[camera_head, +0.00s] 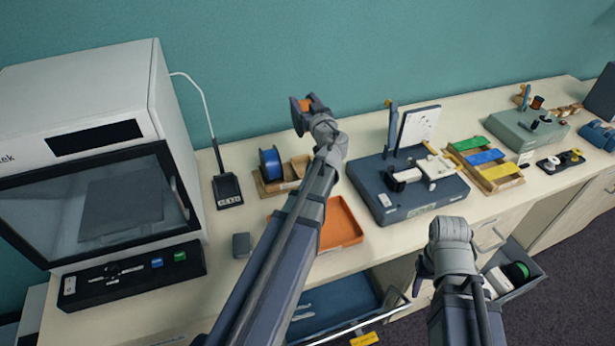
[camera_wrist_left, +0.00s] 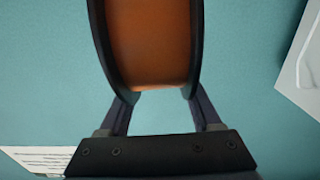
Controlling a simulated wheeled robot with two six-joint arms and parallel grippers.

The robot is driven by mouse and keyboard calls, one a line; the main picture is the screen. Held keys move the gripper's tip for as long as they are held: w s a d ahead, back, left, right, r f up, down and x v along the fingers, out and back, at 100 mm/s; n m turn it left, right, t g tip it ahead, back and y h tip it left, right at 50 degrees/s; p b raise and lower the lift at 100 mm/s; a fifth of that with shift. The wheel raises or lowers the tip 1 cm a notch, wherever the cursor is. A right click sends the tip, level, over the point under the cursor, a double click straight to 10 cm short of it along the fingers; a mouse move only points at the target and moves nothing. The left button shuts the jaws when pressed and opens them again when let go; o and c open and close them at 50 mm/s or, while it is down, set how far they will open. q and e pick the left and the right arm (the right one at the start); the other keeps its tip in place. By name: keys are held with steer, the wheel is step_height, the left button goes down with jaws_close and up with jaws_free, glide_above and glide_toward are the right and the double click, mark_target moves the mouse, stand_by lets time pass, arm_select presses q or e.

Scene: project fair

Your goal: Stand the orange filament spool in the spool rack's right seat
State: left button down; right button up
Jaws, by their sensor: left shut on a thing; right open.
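The orange filament spool (camera_head: 304,104) is held up above the back of the bench in the head view. In the left wrist view the spool (camera_wrist_left: 152,45) shows orange filament between two black flanges. My left gripper (camera_wrist_left: 160,105) is shut on it, one finger at each flange. The spool rack (camera_head: 264,188) is a low tan stand below and left of the gripper. A blue spool (camera_head: 269,164) stands in its left seat; the right seat (camera_head: 297,168) looks empty, though small in view. My right gripper (camera_head: 424,270) is open and empty, low in front of the bench.
A white printer (camera_head: 90,90) stands left of the rack, with a black lamp base (camera_head: 227,190) between them. An orange tray (camera_head: 345,226) lies partly behind my left arm. A dark blue machine (camera_head: 400,205) is to the right. An open drawer (camera_head: 330,305) is below.

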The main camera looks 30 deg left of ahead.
arm_select(q)
step_height(320, 180, down, 7)
steer(key=b, duration=0.5)
steer(key=shift+w+r, duration=0.15)
steer(key=shift+r, duration=0.05)
steer(key=shift+w+a+r, duration=0.15)
steer(key=shift+w+r, duration=0.05)
steer(key=shift+r, duration=0.05)
step_height(320, 180, down, 10)
steer(key=b, duration=0.9)
steer(key=shift+b, duration=0.3)
arm_select(e)
step_height(320, 180, down, 16)
steer(key=shift+w, duration=0.15)
arm_select(q)
steer(key=shift+f, duration=0.15)
arm_select(e)
steer(key=shift+f, duration=0.2)
arm_select(q)
steer(key=shift+f, duration=0.15)
steer(key=shift+c, duration=0.4)
jaws_free()
steer(key=v, duration=1.2)
steer(key=shift+r, duration=0.25)
arm_select(e)
steer(key=shift+r, duration=0.1)
